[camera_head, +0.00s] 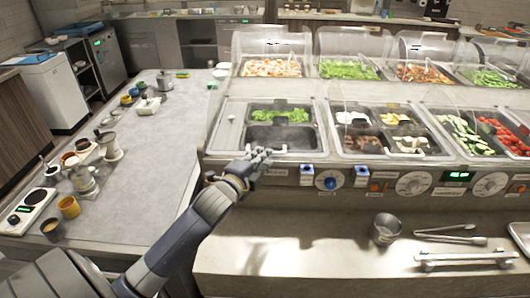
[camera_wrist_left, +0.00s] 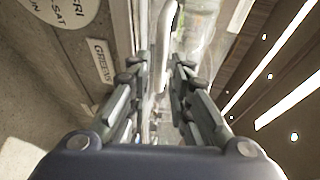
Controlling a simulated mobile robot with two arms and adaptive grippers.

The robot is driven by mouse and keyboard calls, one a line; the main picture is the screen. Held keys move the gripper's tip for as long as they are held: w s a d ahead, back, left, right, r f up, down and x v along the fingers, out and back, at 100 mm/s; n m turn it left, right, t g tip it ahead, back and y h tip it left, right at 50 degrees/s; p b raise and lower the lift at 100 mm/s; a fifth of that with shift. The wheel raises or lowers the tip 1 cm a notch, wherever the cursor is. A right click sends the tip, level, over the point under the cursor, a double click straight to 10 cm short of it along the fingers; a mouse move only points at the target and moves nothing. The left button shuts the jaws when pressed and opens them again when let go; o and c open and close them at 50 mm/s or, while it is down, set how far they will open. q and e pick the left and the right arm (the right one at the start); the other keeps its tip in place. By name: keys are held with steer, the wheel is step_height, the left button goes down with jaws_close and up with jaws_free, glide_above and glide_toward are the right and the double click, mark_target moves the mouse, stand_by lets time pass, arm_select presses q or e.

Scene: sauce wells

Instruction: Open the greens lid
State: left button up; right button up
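The greens well (camera_head: 281,115) is at the front left of the counter in the head view, with leafy greens in its back part and a dark, bare-looking front part. Its lid is clear and hard to make out; it seems to lie down over the well. A pale handle (camera_wrist_left: 168,35) shows in the left wrist view, beside a plate reading GREENS (camera_wrist_left: 101,62). My left gripper (camera_head: 263,154) is at the well's front edge. In the left wrist view its fingers (camera_wrist_left: 160,75) are apart, with the handle in line with the gap; contact is unclear. My right gripper is out of view.
More food wells (camera_head: 385,140) lie to the right, and domed clear covers (camera_head: 272,42) stand behind. Knobs (camera_head: 330,181) line the front panel. A metal cup (camera_head: 385,229) and tongs (camera_head: 450,238) sit on the front ledge.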

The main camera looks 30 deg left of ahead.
arm_select(q)
steer(key=shift+x, duration=1.4)
jaws_close()
